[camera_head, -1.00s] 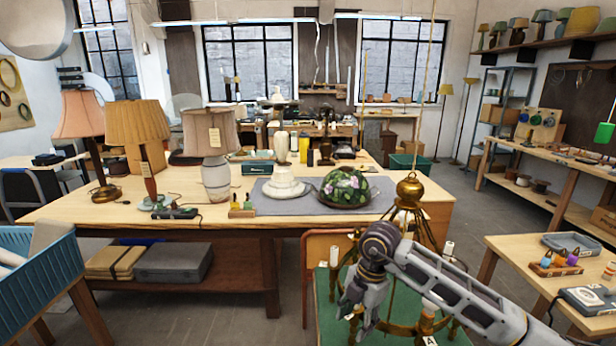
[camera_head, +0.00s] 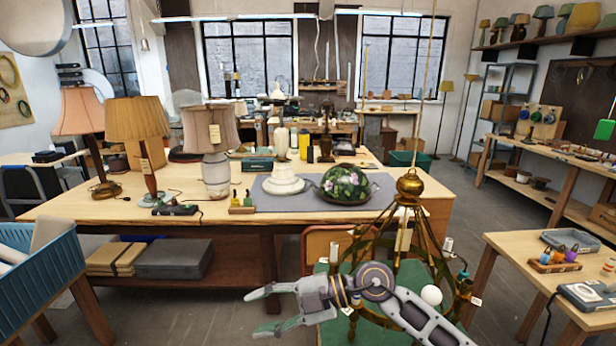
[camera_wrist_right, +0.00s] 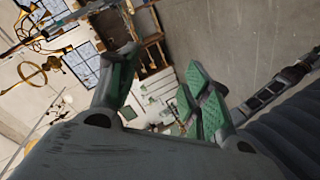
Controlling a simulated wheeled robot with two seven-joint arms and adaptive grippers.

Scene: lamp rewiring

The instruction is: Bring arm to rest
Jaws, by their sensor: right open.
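My right arm reaches in from the lower right in the head view. Its gripper (camera_head: 262,312) points left, with its fingers apart and nothing between them. In the right wrist view the green-padded fingers (camera_wrist_right: 160,95) also stand apart with an empty gap. The brass chandelier (camera_head: 411,187) hangs from a chain above a green surface, just beyond and right of my gripper. My forearm hides part of its lower ring. A white bulb (camera_head: 431,295) shows beside the forearm. My left gripper is not in view.
The long wooden workbench (camera_head: 110,208) with several lamps stands behind. A blue crate (camera_head: 38,275) is at the lower left. Floor shows between crate and gripper.

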